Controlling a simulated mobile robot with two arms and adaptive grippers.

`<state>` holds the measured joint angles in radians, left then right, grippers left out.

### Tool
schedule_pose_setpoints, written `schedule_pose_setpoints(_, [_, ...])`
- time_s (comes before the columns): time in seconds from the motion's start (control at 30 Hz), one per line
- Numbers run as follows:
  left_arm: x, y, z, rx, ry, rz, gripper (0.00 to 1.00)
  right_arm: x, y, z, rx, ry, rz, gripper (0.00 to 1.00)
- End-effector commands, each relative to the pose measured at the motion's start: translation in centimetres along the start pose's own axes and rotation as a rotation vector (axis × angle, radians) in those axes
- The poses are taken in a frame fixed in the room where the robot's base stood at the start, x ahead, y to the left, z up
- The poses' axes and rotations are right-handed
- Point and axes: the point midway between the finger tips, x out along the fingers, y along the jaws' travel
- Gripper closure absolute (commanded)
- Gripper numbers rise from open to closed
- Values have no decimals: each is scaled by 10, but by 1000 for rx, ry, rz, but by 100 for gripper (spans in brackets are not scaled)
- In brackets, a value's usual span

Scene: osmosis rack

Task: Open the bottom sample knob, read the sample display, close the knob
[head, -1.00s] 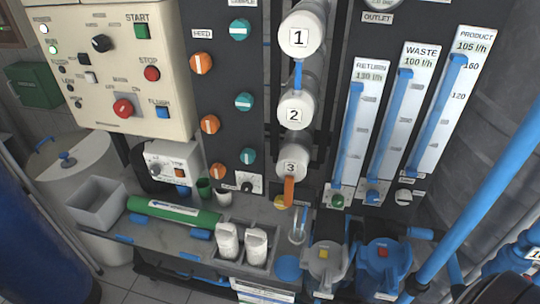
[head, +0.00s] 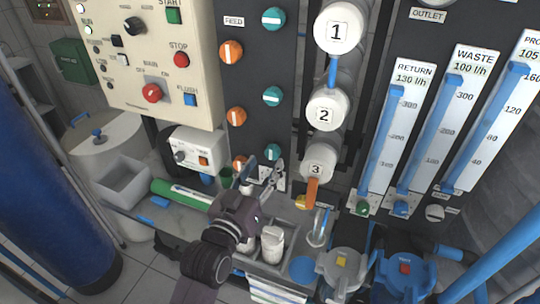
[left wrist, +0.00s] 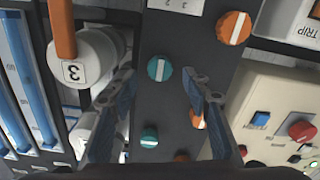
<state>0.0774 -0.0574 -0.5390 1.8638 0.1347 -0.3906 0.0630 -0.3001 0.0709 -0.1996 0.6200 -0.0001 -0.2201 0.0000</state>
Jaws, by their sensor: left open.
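The bottom sample knob (head: 273,152) is the lowest teal knob on the dark panel, and its white mark stands about upright. It also shows in the left wrist view (left wrist: 159,68), which looks upside down. My left gripper (head: 263,170) is open and empty, just below and in front of this knob. In the left wrist view its fingertips (left wrist: 158,75) lie on either side of the knob, apart from it. A small white plate (head: 266,173) below the knob is partly hidden by the gripper. I cannot make out a sample reading. My right gripper is not in view.
Orange knobs (head: 236,116) stand left of the teal ones. White vessel 3 (head: 318,162) with an orange handle is close on the right. White bottles (head: 272,243) stand in a holder below. A white box with an orange switch (head: 196,149) sits to the left.

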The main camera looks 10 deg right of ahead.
Motion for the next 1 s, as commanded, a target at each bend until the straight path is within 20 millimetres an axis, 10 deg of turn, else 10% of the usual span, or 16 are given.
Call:
schedule_pose_setpoints(0.67, [38,0,1,0,-1,-1,56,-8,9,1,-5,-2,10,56])
schedule_pose_setpoints(1.0, [38,-1,1,0,-2,-1,91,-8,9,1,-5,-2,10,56])
